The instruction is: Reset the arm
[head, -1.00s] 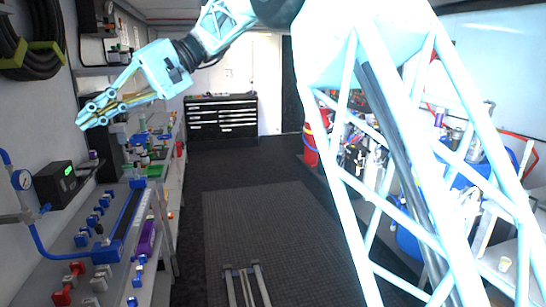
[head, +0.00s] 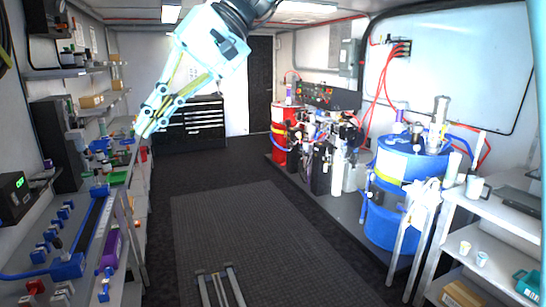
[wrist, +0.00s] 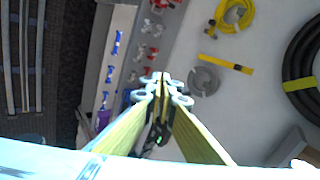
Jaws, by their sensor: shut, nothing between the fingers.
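My gripper (head: 146,124) shows in the upper left of the head view, light blue with yellowish finger pads. It hangs in the air and points down and to the left, in front of the black tool chest (head: 190,122) and the shelves. Its fingers are shut together with nothing between them. In the wrist view the gripper (wrist: 163,80) also has its fingertips together. Behind it there are the workbench and the wall.
The left bench holds a blue manifold (head: 84,238) and several valves. Blue drums (head: 402,200) and a red cylinder (head: 279,135) stand on the right. A white shelf unit (head: 490,247) is at the right front.

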